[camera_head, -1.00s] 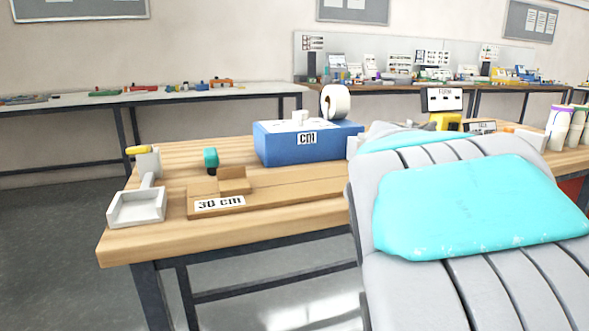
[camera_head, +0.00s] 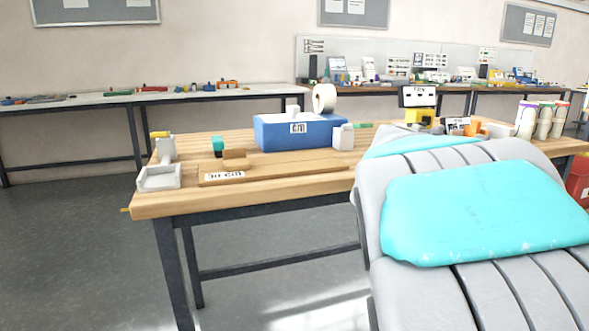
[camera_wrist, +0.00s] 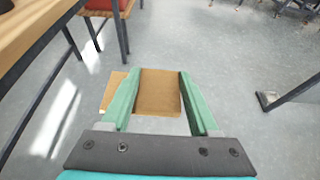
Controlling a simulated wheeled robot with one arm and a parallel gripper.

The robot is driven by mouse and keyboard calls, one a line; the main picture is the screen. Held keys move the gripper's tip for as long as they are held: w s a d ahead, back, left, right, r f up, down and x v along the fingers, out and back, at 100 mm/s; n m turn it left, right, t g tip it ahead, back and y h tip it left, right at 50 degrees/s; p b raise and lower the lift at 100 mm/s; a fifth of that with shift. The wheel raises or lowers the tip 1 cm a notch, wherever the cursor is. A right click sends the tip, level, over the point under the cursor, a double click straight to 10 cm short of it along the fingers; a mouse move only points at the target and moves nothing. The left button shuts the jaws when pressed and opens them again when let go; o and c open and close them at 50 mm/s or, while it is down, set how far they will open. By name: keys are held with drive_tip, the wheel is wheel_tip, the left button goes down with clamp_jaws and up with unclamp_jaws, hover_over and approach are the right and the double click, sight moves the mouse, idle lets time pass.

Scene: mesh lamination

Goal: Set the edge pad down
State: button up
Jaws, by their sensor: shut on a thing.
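My gripper (camera_wrist: 158,100) shows in the wrist view, with two green fingers. It is shut on the edge pad (camera_wrist: 160,92), a flat brown piece between the fingers. A lighter brown part (camera_wrist: 114,92) shows beyond the left finger and seems to belong to the pad. The pad is held over the grey floor, apart from any table. In the head view the gripper and pad are not seen.
A wooden workbench (camera_head: 160,206) carries a board marked 30 cm (camera_head: 285,168), a blue box (camera_head: 290,135), a white tape roll (camera_head: 324,97) and a grey holder (camera_head: 160,178). Bare floor (camera_head: 90,260) lies left of it. A table edge (camera_wrist: 35,28) shows at upper left in the wrist view.

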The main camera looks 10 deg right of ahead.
drive_tip(key=w+a+f+n+t+y, duration=0.2)
drive_tip(key=w+a+f+n+t, duration=0.2)
drive_tip(key=w+a+f, duration=0.55)
drive_tip(key=w+a+f+n+t+y, duration=0.2)
drive_tip(key=w+a+f+n+t, duration=0.3)
drive_tip(key=w+f, duration=0.65)
drive_tip(key=w+a+f+n+t+y, duration=0.1)
drive_tip(key=w+a+f+n+y, duration=0.3)
drive_tip(key=a, duration=0.6)
drive_tip(key=w+a+f+n+t+y, duration=0.2)
drive_tip(key=w+a+f+n+y, duration=0.2)
drive_tip(key=w+a+f, duration=0.3)
drive_tip(key=a+f+y, duration=0.1)
drive_tip(key=a, duration=0.1)
drive_tip(key=shift+a+y, duration=0.3)
drive_tip(key=shift+a, duration=0.05)
drive_tip(key=shift+s, duration=0.1)
